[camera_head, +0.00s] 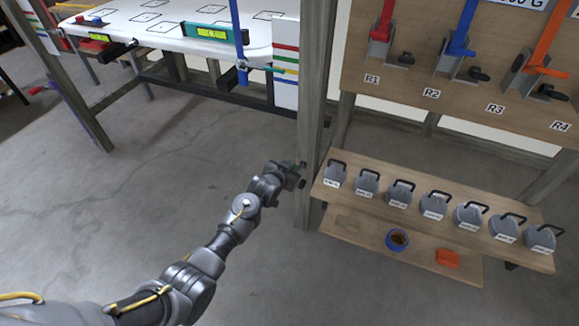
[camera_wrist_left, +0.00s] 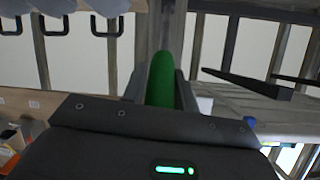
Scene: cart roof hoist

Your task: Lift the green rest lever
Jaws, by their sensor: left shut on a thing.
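My left gripper (camera_head: 300,175) is at the lower part of the wooden post (camera_head: 312,100) in the head view, with my arm stretched out from the lower left. In the left wrist view a green lever (camera_wrist_left: 161,78) stands between the fingers of my left gripper (camera_wrist_left: 160,95), which is shut on it. My right gripper is not in view.
Right of the post, a shelf (camera_head: 330,190) carries several grey weights with handles. Below it are a blue roll (camera_head: 397,240) and an orange block (camera_head: 447,258). A board (camera_head: 420,80) with red, blue and orange levers is above. A white-topped table (camera_head: 150,37) stands behind.

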